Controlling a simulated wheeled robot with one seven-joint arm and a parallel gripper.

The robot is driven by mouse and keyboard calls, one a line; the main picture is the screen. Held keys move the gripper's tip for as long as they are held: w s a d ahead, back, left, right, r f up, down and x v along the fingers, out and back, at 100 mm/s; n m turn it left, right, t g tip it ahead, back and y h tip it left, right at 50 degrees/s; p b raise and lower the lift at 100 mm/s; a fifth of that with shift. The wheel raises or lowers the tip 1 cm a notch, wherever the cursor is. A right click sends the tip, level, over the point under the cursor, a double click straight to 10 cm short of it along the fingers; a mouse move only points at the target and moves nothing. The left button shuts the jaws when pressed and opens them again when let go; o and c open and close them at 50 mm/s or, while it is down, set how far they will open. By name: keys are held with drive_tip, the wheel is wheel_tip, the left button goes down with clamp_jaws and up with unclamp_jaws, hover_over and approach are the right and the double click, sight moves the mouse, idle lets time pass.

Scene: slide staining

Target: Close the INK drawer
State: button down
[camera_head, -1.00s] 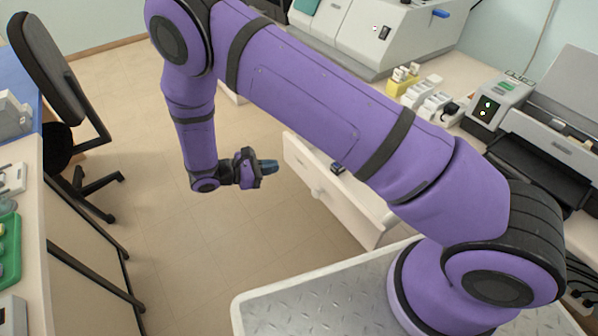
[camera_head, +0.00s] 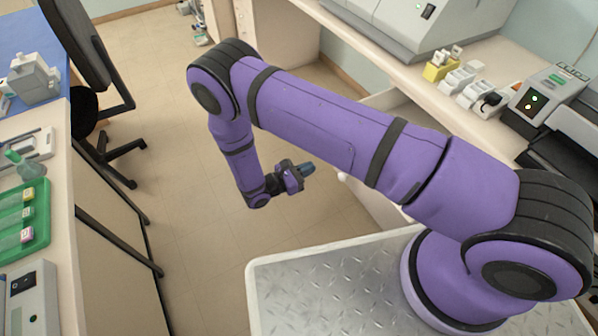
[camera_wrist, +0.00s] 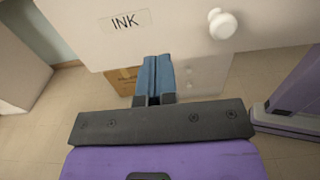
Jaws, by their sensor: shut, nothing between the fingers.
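The INK drawer is a pale drawer with a white knob. In the head view its front (camera_head: 371,205) shows below my arm, and a rim (camera_head: 386,99) shows above it, out from the bench. It stands open; my arm hides most of it, so how far is unclear. In the wrist view the drawer front (camera_wrist: 180,22) fills the top, with the INK label (camera_wrist: 125,21) left and the knob (camera_wrist: 222,23) right. My gripper (camera_head: 307,169) is shut and empty, in front of the drawer.
The bench (camera_head: 400,72) carries a large grey machine (camera_head: 385,22), a yellow rack (camera_head: 440,66) and white holders (camera_head: 474,82). A chair (camera_head: 85,50) and a second bench with a green tray (camera_head: 30,225) stand left. The floor (camera_head: 190,190) between is clear.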

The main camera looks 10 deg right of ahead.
drive_tip(key=x, duration=0.8)
drive_tip(key=shift+d, duration=0.25)
drive_tip(key=x, duration=3.3)
drive_tip(key=shift+w+d+f, duration=0.1)
drive_tip(key=shift+d+f, duration=0.05)
drive_tip(key=shift+d, duration=0.1)
drive_tip(key=shift+w+d, duration=0.1)
drive_tip(key=shift+d, duration=0.35)
